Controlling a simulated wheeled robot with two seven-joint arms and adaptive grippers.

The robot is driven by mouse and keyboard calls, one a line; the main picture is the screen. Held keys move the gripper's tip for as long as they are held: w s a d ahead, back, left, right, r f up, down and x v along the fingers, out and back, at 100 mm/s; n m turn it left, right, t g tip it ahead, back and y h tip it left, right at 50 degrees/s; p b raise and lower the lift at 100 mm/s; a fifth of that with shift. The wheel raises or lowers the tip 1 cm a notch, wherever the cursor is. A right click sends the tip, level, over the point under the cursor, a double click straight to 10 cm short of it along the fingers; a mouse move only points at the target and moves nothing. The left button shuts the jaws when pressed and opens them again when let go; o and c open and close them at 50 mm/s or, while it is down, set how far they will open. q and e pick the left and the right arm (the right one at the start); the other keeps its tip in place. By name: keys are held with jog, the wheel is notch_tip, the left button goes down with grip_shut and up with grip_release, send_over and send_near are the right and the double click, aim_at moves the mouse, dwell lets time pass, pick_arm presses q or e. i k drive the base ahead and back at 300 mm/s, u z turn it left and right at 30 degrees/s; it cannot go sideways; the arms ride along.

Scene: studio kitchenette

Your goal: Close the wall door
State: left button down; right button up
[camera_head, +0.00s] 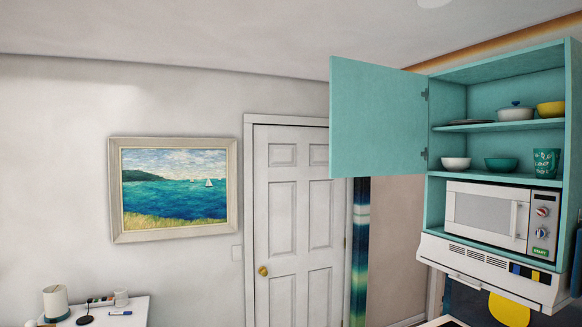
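The teal wall cabinet (448,98) hangs at the right, and its one hinged door (378,118) stands wide open. The door is hinged on the cabinet's left side and swings out to the left, with two dark hinges showing at its right edge. Inside are shelves with a lidded white pot (515,112), a yellow bowl (551,109), a white bowl (456,163), a teal bowl (501,165) and a teal cup (546,162). Neither of my grippers shows in this view.
A white microwave (487,213) sits in the cabinet's lower bay, above a white range hood (490,268). A white room door (295,215) is shut behind. A framed seascape (173,188) hangs left. A white table (125,312) with small items stands at lower left.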

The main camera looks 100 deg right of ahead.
aim_at(378, 116)
jog(key=z, duration=0.5)
jog(key=i, duration=0.25)
jog(key=z, duration=2)
jog(key=i, duration=2.6)
jog(key=z, duration=3.05)
jog(key=i, duration=0.8)
jog(key=u, duration=0.2)
